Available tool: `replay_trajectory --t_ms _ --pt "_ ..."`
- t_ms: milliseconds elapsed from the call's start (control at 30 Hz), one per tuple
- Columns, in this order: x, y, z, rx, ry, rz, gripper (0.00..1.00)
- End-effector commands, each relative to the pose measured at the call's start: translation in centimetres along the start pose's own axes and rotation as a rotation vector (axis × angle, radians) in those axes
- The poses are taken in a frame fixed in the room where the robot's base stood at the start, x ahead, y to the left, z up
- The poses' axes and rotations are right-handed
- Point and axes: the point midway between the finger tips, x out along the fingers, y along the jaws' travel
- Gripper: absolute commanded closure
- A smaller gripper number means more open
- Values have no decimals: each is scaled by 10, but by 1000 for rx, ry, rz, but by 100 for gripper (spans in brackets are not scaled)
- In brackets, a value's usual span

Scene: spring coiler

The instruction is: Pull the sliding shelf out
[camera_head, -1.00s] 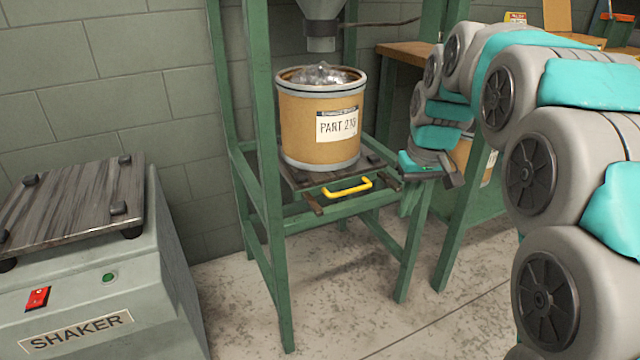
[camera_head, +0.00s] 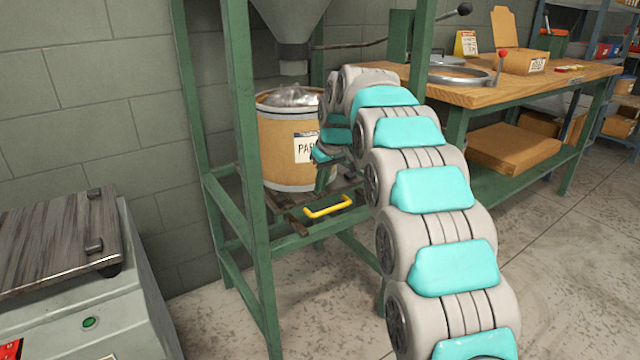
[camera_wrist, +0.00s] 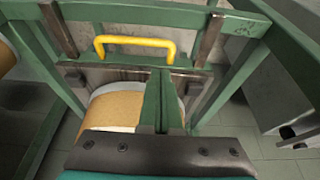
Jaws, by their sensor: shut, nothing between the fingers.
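The sliding shelf (camera_head: 275,199) is a dark plate in the green frame, with a yellow handle (camera_head: 328,207) at its front. A tan drum (camera_head: 283,150) of metal pieces, with a partly hidden "PART" label, stands on it. My gripper (camera_head: 323,184) is shut and empty, in front of the drum's lower right side and just above the handle. In the wrist view the green fingers (camera_wrist: 161,76) are together, pointing toward the shelf front (camera_wrist: 78,76). The handle (camera_wrist: 135,44) lies beyond their tips, slightly left, and no grip on it shows. My arm hides the shelf's right end.
Green frame legs (camera_head: 245,170) stand on both sides of the shelf. A hopper (camera_head: 291,22) hangs above the drum. A grey shaker (camera_head: 85,300) is at lower left, and a wooden workbench (camera_head: 490,92) at right. Floor in front is open.

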Motion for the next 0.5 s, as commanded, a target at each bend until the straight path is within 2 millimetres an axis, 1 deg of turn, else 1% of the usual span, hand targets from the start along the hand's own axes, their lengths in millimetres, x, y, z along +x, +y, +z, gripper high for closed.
replay_trajectory --t_ms 33,300,400,500 --pt "9 -1 1 0 -5 -2 100" --pt "56 0 0 0 -3 -1 100" --pt "69 0 0 0 -3 -1 100" --pt "76 -1 0 0 -2 -1 100"
